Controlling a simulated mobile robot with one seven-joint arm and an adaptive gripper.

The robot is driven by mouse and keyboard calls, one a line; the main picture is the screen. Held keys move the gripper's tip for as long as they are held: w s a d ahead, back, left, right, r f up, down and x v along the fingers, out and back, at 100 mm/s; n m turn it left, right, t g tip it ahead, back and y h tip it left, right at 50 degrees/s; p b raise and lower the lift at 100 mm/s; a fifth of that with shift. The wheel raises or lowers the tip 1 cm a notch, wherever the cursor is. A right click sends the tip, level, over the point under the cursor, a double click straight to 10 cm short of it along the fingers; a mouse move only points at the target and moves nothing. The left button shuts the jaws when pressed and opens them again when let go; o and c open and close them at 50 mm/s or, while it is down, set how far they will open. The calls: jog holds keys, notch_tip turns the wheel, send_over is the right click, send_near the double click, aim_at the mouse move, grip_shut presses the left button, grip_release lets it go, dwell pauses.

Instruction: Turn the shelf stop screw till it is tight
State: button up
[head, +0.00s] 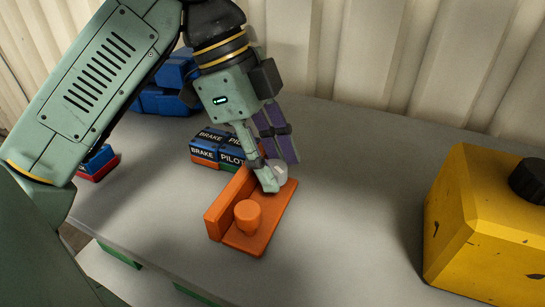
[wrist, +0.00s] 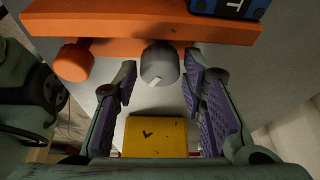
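The grey screw knob (wrist: 160,62), with a pale mark on its side, stands on an orange bracket (head: 270,224) on the grey table. I take it to be the shelf stop screw. In the head view the knob (head: 280,172) is partly hidden by my gripper (head: 277,174). In the wrist view my gripper (wrist: 161,78) is open, with its purple-padded fingers on either side of the knob and a gap showing at each side. An orange round knob (head: 248,214) stands on the same bracket; it also shows in the wrist view (wrist: 74,60).
Blocks labelled BRAKE and PILOT (head: 206,148) lie just behind the bracket. Blue bins (head: 160,100) stand at the back left, and a red and blue block (head: 99,163) at the left. A yellow canister (head: 490,225) stands at right. Table between bracket and canister is clear.

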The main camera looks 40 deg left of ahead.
jog(key=c, duration=0.8)
jog(key=shift+m, duration=0.3)
jog(key=m+g+p, duration=0.2)
jog(key=m+p, duration=0.2)
jog(key=shift+r, duration=0.2)
jog(key=m+g+p, duration=0.1)
jog(key=m, duration=0.2)
jog(key=m+p, duration=0.2)
jog(key=shift+w+f+m+g+y+p, duration=0.1)
jog(key=shift+f+m+g+y+p, duration=0.1)
jog(key=shift+m+g+y+p, duration=0.15)
jog(key=o, duration=1.2)
jog(key=shift+c, duration=0.2)
